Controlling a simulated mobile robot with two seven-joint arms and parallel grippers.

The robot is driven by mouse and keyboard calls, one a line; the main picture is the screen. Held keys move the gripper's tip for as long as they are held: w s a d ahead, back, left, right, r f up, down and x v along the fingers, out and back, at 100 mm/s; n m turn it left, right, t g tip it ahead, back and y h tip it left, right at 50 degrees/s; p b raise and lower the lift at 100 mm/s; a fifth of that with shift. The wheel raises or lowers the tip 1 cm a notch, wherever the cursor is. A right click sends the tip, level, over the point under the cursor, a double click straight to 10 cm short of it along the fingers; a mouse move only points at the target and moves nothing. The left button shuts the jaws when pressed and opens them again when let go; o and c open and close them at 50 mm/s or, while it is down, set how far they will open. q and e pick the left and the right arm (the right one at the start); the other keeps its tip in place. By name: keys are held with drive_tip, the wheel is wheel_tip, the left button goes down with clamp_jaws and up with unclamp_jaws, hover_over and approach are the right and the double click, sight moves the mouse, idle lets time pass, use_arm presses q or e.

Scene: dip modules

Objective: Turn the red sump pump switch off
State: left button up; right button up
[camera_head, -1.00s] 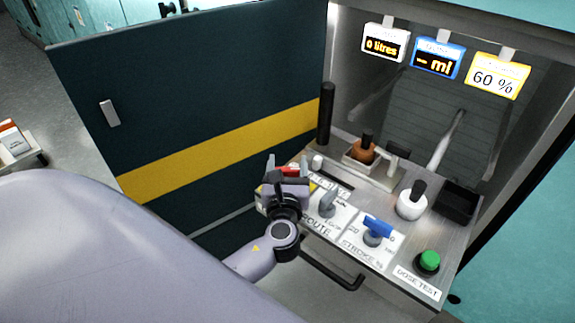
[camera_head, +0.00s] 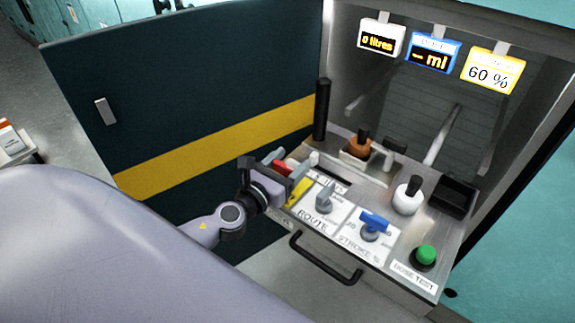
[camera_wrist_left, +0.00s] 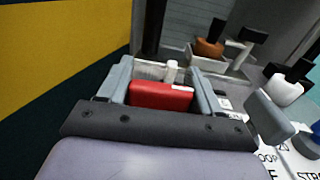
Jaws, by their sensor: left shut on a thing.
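The red sump pump switch (camera_wrist_left: 160,96) sits between the two grey fingers of my left gripper in the left wrist view. In the head view, a small part of the red switch (camera_head: 279,166) shows past the gripper, at the left end of the panel. My left gripper (camera_head: 281,162) is shut on the switch and hides its base and most of its label. My right gripper is not in view.
A grey ROUTE knob (camera_head: 325,196), a blue STROKE knob (camera_head: 374,222) and a green DOSE TEST button (camera_head: 425,256) lie to the right. A small white post (camera_head: 314,158) stands close behind the gripper. The dark door (camera_head: 200,110) is at left.

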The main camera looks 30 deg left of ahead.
sight(282, 171)
use_arm(q)
drive_tip(key=shift+d+f+m+h, duration=0.1)
drive_tip(key=shift+m+h, duration=0.3)
drive_tip(key=shift+h, duration=0.2)
drive_tip(key=o, duration=1)
drive_tip(key=shift+c, duration=0.2)
drive_tip(key=shift+s, duration=0.15)
drive_tip(key=shift+s+a+b, duration=0.2)
drive_tip(key=shift+s+b, duration=0.2)
drive_tip(key=shift+s, duration=1.35)
drive_tip(key=shift+s+a+b, duration=0.15)
drive_tip(key=shift+s+b, duration=0.25)
drive_tip(key=shift+s, duration=1.3)
